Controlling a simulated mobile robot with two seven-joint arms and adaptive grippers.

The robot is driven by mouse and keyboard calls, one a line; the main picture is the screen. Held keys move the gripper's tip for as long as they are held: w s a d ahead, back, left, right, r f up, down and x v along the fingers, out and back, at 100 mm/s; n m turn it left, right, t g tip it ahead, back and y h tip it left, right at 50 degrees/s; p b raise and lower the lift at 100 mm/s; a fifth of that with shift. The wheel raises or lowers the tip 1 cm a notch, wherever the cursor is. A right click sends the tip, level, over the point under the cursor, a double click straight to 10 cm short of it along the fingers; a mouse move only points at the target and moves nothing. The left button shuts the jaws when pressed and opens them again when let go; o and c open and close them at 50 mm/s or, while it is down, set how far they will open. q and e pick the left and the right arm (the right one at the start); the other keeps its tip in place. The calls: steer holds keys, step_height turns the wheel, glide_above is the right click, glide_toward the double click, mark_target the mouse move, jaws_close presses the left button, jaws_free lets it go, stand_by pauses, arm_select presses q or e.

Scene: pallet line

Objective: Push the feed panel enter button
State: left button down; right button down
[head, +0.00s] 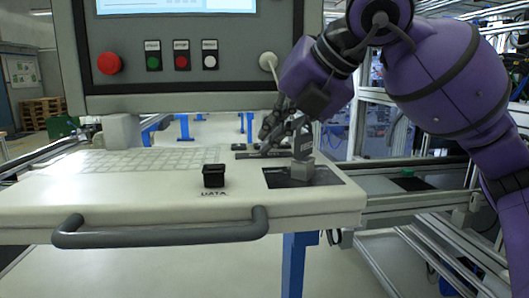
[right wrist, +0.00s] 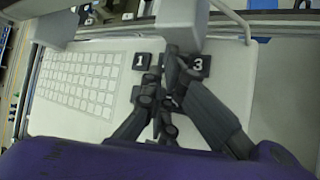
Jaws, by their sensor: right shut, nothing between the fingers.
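The feed panel is a grey cabinet face (head: 200,90) with a screen above a white console shelf (head: 130,195). My right gripper (head: 268,138) is shut and empty, pointing down close over the dark keys at the shelf's back. In the right wrist view my fingers (right wrist: 174,62) lie between a black key marked 1 (right wrist: 141,62) and one marked 3 (right wrist: 200,66), covering what is between them. I cannot tell whether they touch a key. No label that I can read says enter. My left gripper is not in view.
A pale keyboard (head: 125,160) fills the shelf's left side. A black block marked DATA (head: 214,176) stands in front, beside a recess with a grey block (head: 302,168). A red knob (head: 109,63) and green, red and white buttons sit on the cabinet. A handle (head: 160,236) juts forward.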

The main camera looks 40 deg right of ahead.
mark_target(270, 153)
arm_select(q)
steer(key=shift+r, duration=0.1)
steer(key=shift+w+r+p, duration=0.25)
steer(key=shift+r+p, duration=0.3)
steer(key=shift+p, duration=0.1)
arm_select(e)
steer(key=shift+r, duration=0.85)
